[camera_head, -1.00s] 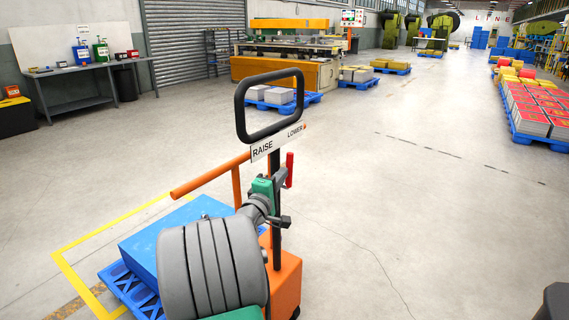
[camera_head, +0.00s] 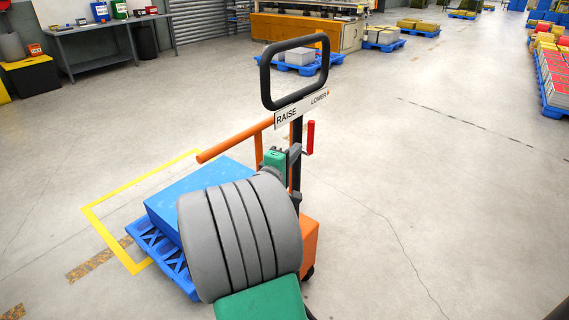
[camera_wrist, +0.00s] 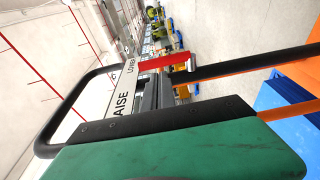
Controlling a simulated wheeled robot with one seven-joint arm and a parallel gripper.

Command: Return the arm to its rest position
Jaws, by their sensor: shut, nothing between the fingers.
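My gripper (camera_head: 293,154) is at the end of my arm, beyond the grey ribbed link, and looks small and partly hidden in the head view. In the wrist view, its dark parts (camera_wrist: 160,92) show beyond a green housing, and it appears shut and empty. In both views it appears close to the post of an orange lift truck. The truck has a black loop handle (camera_head: 266,80), a RAISE/LOWER plate (camera_head: 300,108) and a red lever (camera_head: 310,137). The lever also shows in the wrist view (camera_wrist: 162,61). I cannot tell whether the gripper touches the post.
A blue block (camera_head: 190,190) lies on a blue pallet (camera_head: 160,245) inside a yellow floor outline (camera_head: 100,225). A grey workbench (camera_head: 105,28) stands at the back left. The concrete floor to the right is clear. Loaded pallets stand farther off.

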